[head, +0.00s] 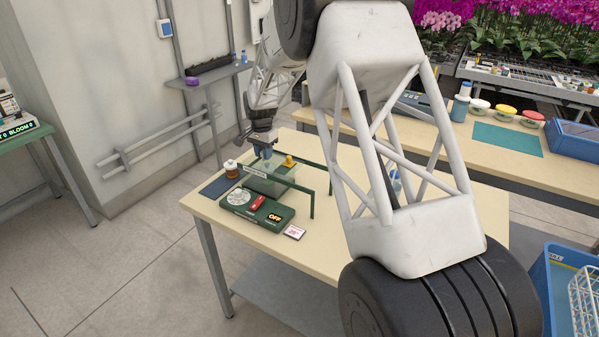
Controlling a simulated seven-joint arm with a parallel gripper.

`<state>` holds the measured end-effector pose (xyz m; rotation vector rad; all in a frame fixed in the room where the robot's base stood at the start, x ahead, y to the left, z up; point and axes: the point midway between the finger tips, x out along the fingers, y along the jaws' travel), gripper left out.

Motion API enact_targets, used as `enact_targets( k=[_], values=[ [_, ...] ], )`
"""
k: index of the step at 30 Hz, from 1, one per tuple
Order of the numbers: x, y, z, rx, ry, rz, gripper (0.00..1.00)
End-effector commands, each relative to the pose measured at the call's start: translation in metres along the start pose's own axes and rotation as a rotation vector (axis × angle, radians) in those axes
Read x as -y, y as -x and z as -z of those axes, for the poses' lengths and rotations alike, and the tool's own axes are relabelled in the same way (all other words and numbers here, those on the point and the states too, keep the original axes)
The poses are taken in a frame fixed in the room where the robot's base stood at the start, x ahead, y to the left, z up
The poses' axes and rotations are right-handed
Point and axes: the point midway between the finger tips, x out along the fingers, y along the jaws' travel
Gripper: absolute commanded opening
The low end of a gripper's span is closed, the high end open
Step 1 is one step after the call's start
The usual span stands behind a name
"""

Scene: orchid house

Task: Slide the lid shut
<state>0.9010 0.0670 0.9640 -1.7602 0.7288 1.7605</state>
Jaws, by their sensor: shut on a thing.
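In the head view a green-framed unit stands on the near wooden table, with a clear greyish tank (268,184) between green rails. The lid (262,168) appears as a pale panel at the tank's top, small and hard to make out; how far it covers the tank I cannot tell. My gripper (265,154) comes down from above at the tank's back left. It is shut, seemingly on a part of the lid, but the grip itself is too small to see clearly. A yellow knob (290,161) stands right of the gripper.
A green control box (257,209) with a dial, red switch and "OFF" display sits in front. My arm hides much of the table's right side.

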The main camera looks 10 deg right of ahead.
Motion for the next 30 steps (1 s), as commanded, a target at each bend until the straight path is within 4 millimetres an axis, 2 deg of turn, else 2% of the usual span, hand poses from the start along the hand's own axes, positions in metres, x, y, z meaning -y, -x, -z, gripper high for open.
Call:
enact_targets(
  k=[25, 26, 30],
  values=[
    [0.041, 0.0, 0.0, 0.0, 0.0, 0.0, 0.18],
    [0.041, 0.0, 0.0, 0.0, 0.0, 0.0, 0.29],
    [0.041, 0.0, 0.0, 0.0, 0.0, 0.0, 0.5]
  ],
)
